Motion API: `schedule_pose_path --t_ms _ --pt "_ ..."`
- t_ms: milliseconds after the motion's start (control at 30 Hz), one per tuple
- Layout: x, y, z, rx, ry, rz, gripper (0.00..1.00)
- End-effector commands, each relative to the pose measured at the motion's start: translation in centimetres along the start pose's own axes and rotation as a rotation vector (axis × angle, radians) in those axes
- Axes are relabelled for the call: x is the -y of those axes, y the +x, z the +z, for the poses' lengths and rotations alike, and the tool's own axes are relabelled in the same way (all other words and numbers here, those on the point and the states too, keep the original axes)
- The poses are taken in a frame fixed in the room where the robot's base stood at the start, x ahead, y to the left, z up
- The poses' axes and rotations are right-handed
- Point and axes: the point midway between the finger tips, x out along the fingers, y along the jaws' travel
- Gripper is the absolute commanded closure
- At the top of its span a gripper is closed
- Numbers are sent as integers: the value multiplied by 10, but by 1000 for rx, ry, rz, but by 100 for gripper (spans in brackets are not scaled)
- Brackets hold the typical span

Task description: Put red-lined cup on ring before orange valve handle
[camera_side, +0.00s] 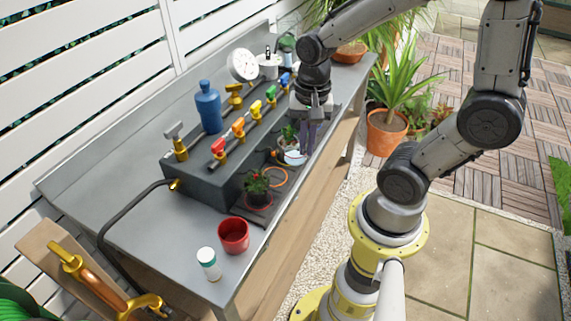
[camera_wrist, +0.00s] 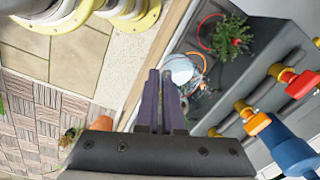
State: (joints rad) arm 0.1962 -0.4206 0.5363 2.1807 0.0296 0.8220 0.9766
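A red cup (camera_side: 233,236), red inside as far as I can see, stands upright on the near end of the bench in the side view. The orange valve handle (camera_side: 238,128) is on the dark manifold, second from the near end, and also shows in the wrist view (camera_wrist: 257,123). An orange ring (camera_side: 278,184) lies on the dark mat in front of the manifold, looking empty. My gripper (camera_side: 308,148) points down over the mat's far part, beside a white cup (camera_side: 294,158). Its purple fingers (camera_wrist: 160,72) are close together with nothing seen between them.
A small potted plant (camera_side: 258,190) stands on the mat's near part. A blue bottle (camera_side: 208,107) rises behind the valves. A black hose curves across the bench's left part.

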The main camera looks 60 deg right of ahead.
Motion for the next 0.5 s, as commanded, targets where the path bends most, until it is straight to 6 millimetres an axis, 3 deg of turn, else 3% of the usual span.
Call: schedule_pose_path --t_ms 233,500 --pt "30 43 -19 3 0 4 100" --pt "43 62 -28 1 0 1 100"
